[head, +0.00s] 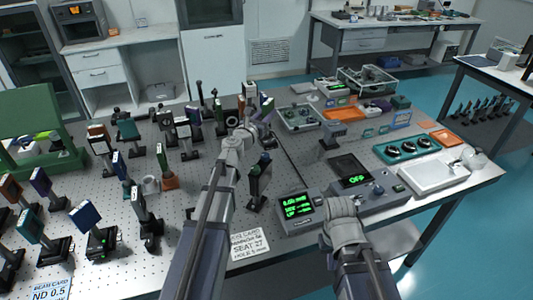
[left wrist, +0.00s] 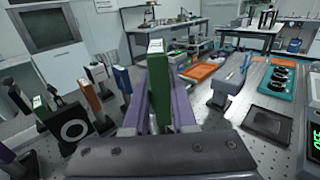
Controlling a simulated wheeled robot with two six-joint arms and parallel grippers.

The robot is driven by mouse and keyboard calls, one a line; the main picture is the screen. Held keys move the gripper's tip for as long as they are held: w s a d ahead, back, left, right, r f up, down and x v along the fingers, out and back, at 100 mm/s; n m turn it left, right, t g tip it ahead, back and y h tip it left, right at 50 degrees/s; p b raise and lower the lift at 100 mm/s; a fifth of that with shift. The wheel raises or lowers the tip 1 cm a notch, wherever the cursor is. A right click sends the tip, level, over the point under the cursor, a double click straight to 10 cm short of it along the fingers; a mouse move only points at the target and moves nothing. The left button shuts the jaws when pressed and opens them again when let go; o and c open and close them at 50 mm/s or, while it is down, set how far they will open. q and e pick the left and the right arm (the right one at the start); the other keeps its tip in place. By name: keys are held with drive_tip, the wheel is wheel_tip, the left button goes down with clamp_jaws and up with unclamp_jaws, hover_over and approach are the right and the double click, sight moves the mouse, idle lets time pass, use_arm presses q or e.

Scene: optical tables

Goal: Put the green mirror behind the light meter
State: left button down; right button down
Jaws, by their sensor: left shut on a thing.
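My left gripper (head: 261,116) is shut on the green mirror (left wrist: 158,88), a tall narrow green piece with a pale top label, upright between the purple fingers in the left wrist view. In the head view the mirror (head: 268,105) is small and partly hidden by the gripper, above the back part of the optical table. The light meter (head: 298,205), a grey box with a green-lit readout, stands at the front of the table, nearer than the gripper. My right arm shows low in the head view, but its gripper does not show.
A grey unit reading OFF (head: 357,180) adjoins the meter. Several post-mounted optics crowd the table's left and back. A dark post-mounted optic (head: 258,182) stands left of the meter.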

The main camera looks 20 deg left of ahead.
sight(267, 136)
use_arm(q)
drive_tip(key=shift+f+b, duration=4.7)
drive_tip(key=shift+f, duration=0.15)
drive_tip(key=shift+f, duration=0.2)
drive_tip(key=c, duration=0.7)
unclamp_jaws()
drive_tip(key=shift+r, duration=0.15)
drive_tip(key=s, duration=0.4)
drive_tip(key=s+a, duration=0.1)
drive_tip(key=s, duration=0.3)
drive_tip(key=s+a, duration=0.1)
drive_tip(key=s, duration=0.3)
drive_tip(key=shift+a, duration=0.2)
drive_tip(key=shift+r, duration=0.1)
